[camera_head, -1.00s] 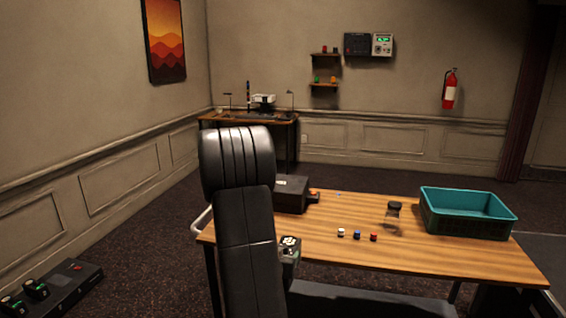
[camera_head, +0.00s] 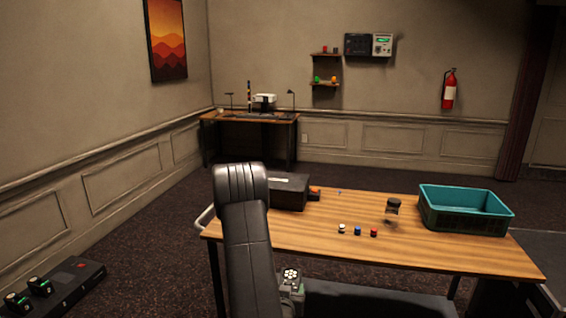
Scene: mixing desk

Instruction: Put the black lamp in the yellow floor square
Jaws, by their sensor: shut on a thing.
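Two thin dark desk lamps stand on the far wooden desk (camera_head: 222,118), one at its left (camera_head: 229,99) and one at its right (camera_head: 292,97). They are small in the head view, and I cannot tell whether either is the task's black lamp. No yellow floor square shows. My gripper is not in view, so what it holds cannot be seen. A black ribbed shape in the centre foreground appears to be part of my arm and covers part of the nearer table.
The near wooden table (camera_head: 450,258) bears a teal crate (camera_head: 440,212), a black box (camera_head: 287,191), a dark-topped object (camera_head: 393,206) and small coloured knobs (camera_head: 357,231). A black device (camera_head: 72,287) lies on the floor at left.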

